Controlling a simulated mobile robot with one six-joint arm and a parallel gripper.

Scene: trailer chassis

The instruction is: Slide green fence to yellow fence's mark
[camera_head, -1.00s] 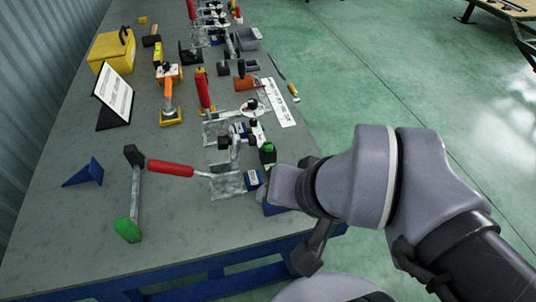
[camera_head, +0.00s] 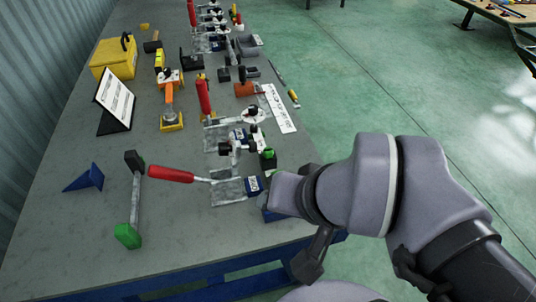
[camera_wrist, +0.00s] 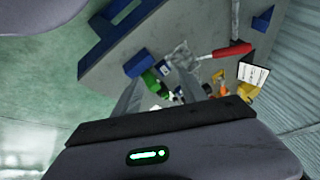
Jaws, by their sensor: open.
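A small green-topped block (camera_head: 268,157), which may be the green fence, sits near the bench's right edge, above my wrist in the head view. In the wrist view a green piece (camera_wrist: 150,77) lies between and just beyond my gripper's fingers (camera_wrist: 158,88), next to a blue block (camera_wrist: 138,62). My gripper is open, and I see nothing held in it. In the head view its fingers are hidden behind my wrist. A small yellow-ended piece (camera_head: 293,97) lies by a white marked strip (camera_head: 278,109); I cannot tell whether it is the yellow fence.
A red-handled clamp (camera_head: 171,173) lies left of my wrist, beside a green-and-black hammer (camera_head: 135,199). A blue wedge (camera_head: 84,177), a sign stand (camera_head: 115,100) and a yellow box (camera_head: 112,57) stand farther left. More clamps line the bench's right side. The bench's front left is clear.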

